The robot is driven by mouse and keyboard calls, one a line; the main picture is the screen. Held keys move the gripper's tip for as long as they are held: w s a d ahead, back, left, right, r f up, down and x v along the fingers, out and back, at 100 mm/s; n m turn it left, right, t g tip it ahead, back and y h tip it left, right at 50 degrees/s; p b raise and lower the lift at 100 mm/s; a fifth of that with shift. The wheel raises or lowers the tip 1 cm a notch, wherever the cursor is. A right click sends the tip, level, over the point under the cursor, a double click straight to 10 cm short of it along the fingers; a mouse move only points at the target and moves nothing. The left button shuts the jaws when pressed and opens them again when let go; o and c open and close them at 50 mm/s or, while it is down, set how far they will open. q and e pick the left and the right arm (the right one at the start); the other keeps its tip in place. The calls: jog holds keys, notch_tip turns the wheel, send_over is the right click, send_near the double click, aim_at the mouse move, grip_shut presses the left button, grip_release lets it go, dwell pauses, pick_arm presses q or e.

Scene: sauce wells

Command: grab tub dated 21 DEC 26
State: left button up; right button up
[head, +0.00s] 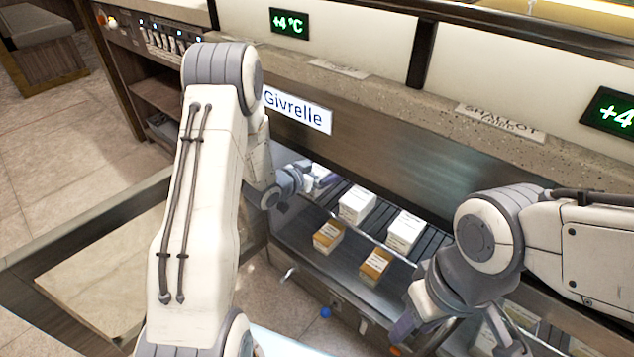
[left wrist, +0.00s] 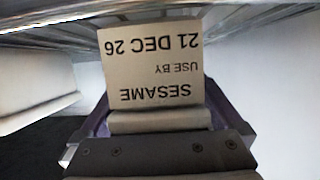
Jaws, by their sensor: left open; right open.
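In the left wrist view a pale tub (left wrist: 150,65) faces the camera. Its upside-down label reads SESAME, USE BY, 21 DEC 26. My left gripper (left wrist: 158,112) is open, with its purple-edged fingers on both sides of the tub's near end; I cannot tell whether they touch it. In the head view the left gripper (head: 318,178) reaches into the far-left end of the chilled well, and its own arm hides part of that area. My right gripper (head: 458,332) is open and empty at the lower right, over the well's front edge.
A stone ledge (head: 400,100) and a steel panel signed Givrelle (head: 297,110) rise behind. More tubs (head: 490,335) lie partly hidden by the right gripper.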

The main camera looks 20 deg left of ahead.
pick_arm(q)
jog(key=shift+c, duration=0.3)
jog(key=c, duration=1.5)
grip_shut()
